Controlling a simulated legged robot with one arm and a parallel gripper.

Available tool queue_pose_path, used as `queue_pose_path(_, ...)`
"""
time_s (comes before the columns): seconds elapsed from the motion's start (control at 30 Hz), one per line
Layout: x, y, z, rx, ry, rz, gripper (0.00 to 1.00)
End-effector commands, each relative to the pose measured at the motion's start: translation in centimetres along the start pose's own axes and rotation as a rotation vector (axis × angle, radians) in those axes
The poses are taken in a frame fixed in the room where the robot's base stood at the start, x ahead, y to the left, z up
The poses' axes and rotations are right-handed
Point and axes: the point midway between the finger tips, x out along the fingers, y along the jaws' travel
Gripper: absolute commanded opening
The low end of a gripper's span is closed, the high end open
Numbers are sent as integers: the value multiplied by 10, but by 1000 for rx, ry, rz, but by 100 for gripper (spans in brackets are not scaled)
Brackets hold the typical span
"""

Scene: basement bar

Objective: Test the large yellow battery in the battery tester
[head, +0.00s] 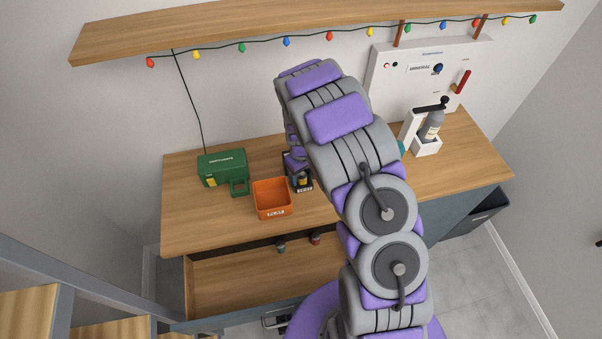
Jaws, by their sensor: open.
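My gripper (297,167) points down over a small black box (304,188) on the wooden counter, which looks like the battery tester. The jaws are small and partly hidden by my arm; they look open. A small yellow patch (296,181) shows at the box, just under my gripper. It may be the large yellow battery, but I cannot tell whether it is seated in the box or only near it. The box has a pale label on its front that I cannot read surely.
An orange bin (272,198) stands left of the black box, and a green case (223,168) farther left. Below, an open drawer (240,281) holds two small dark items (281,247). A bottle in a white stand (427,146) is at the right. Counter (181,222) is bare front left.

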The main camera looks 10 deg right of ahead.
Motion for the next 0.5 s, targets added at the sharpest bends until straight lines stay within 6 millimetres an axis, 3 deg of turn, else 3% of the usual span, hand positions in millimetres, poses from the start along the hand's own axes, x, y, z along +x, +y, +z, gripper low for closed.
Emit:
queue_pose_path(0.27, -10, 0, -1, 1, 0, 1, 64)
queue_pose_path(0.5, -55, 0, -2, -1, 5, 3, 64)
